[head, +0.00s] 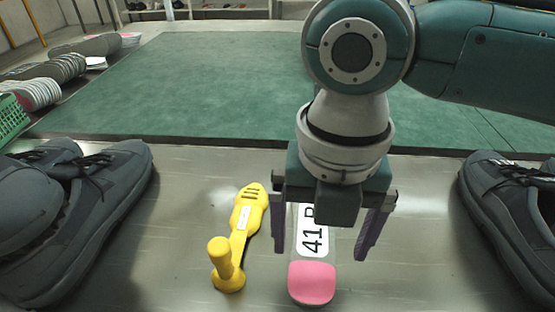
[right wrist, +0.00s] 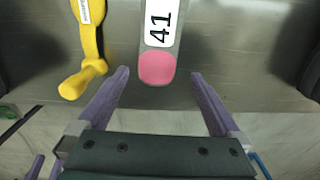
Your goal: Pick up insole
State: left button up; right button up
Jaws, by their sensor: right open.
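The insole (head: 312,262) lies flat on the metal table, grey with a pink heel end and a white label reading "41". In the head view, its far end is hidden behind my right gripper (head: 322,245). The right gripper is open and empty, above the insole, with its purple fingers to either side of it in the picture. In the right wrist view, the insole (right wrist: 157,66) lies beyond the open fingers (right wrist: 160,85), its pink end nearest and centred between them. My left gripper is not in the head view.
A yellow tool (head: 240,232) with an upright knob lies just left of the insole. Dark grey shoes stand at the left (head: 110,195) and right (head: 505,215). Stacks of insoles (head: 40,90) and a green basket (head: 12,120) are at the far left. A green mat (head: 220,85) lies behind.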

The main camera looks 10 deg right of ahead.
aim_at(312, 267)
jog(key=f, duration=0.2)
jog(key=f+b, duration=0.1)
jog(key=f, duration=0.2)
jog(key=shift+w+a+f+b, duration=0.1)
jog(key=shift+w+f+b, duration=0.15)
jog(key=shift+f+b, duration=0.1)
jog(key=shift+r, duration=0.1)
jog(key=shift+c, duration=0.7)
jog(key=c, duration=1)
jog(key=shift+c, duration=0.6)
jog(key=shift+r, duration=0.15)
